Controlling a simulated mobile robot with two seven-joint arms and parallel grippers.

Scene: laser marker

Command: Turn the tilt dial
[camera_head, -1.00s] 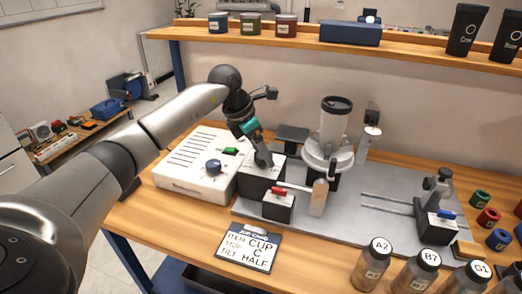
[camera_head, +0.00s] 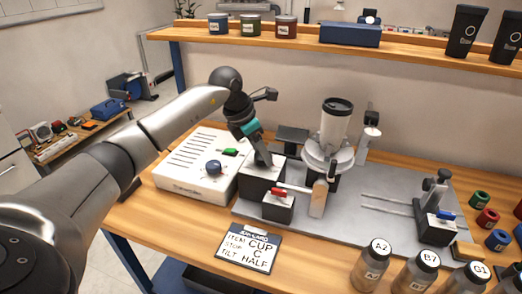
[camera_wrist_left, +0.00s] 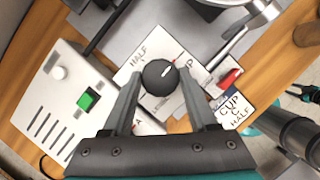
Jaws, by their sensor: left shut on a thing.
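The tilt dial (camera_wrist_left: 160,77) is a round dark knob with a white pointer mark, seen from above in the left wrist view. Its pointer aims up and to the right. It sits on a white plate (camera_wrist_left: 138,60) with HALF printed at its upper left; other lettering is partly covered. My left gripper (camera_head: 262,161) is shut on the dial, one finger on each side, and hides it in the head view. A white cup with a dark lid (camera_head: 335,125) stands in the round holder and leans slightly right.
The job card (camera_head: 248,247) reads CUP, C, HALF. A white box (camera_head: 190,180) with a blue knob and green switch is left of the dial. A red-handled switch (camera_head: 278,192) is just in front. Labelled bottles (camera_head: 373,262) stand at the front right.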

